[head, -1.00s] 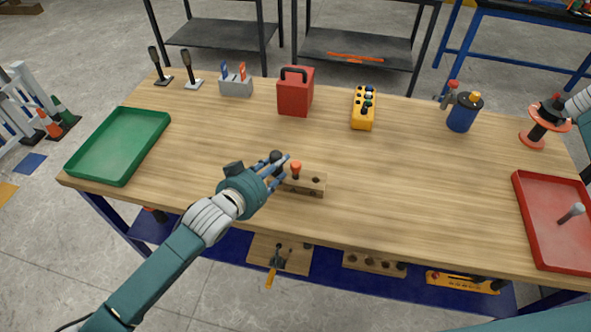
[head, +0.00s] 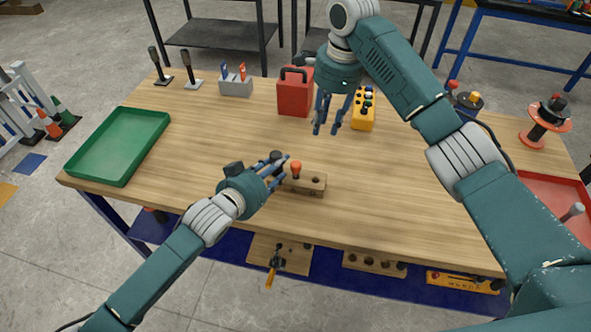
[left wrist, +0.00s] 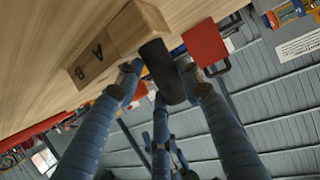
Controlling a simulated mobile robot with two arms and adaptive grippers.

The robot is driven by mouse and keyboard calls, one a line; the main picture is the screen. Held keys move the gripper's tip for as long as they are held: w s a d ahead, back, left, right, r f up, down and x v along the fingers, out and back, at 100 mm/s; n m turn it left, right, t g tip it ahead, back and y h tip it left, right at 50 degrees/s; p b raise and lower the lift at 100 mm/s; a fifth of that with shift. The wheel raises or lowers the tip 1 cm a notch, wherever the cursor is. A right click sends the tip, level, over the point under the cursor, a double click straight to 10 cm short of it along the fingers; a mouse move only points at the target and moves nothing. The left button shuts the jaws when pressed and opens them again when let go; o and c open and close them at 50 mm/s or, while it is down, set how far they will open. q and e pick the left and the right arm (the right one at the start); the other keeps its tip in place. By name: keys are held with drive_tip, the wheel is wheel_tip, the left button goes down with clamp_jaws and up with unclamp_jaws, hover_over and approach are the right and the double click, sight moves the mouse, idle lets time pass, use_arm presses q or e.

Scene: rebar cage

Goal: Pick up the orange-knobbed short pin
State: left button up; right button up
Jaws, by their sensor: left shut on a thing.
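The wooden block (head: 310,186) lies near the front middle of the table. The short pin with an orange knob (head: 296,168) stands upright in it. A black-knobbed pin (head: 276,157) stands just left of the orange one. My left gripper (head: 279,171) is at the block's left end. My right gripper (head: 330,126) is open and empty over the table, behind the block.
A green tray (head: 108,178) is at the left and a red tray (head: 545,187) at the right, partly behind my right arm. A red box (head: 293,95) and a yellow button box (head: 364,116) stand at the back.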

drive_tip(key=n, duration=0.1)
approach(296, 163)
wheel_tip(296, 163, down, 3)
drive_tip(key=shift+w+r+g+y, duration=0.1)
drive_tip(key=shift+r+g+y, duration=0.05)
drive_tip(key=shift+g+y, duration=0.25)
drive_tip(key=shift+w+a+f, duration=0.1)
drive_tip(key=shift+a+f, duration=0.1)
drive_tip(key=shift+f, duration=1.35)
drive_tip(key=shift+a+f, duration=0.2)
drive_tip(key=shift+f, duration=1.3)
drive_tip(key=shift+c, duration=0.5)
drive_tip(key=shift+r, duration=0.1)
clamp_jaws()
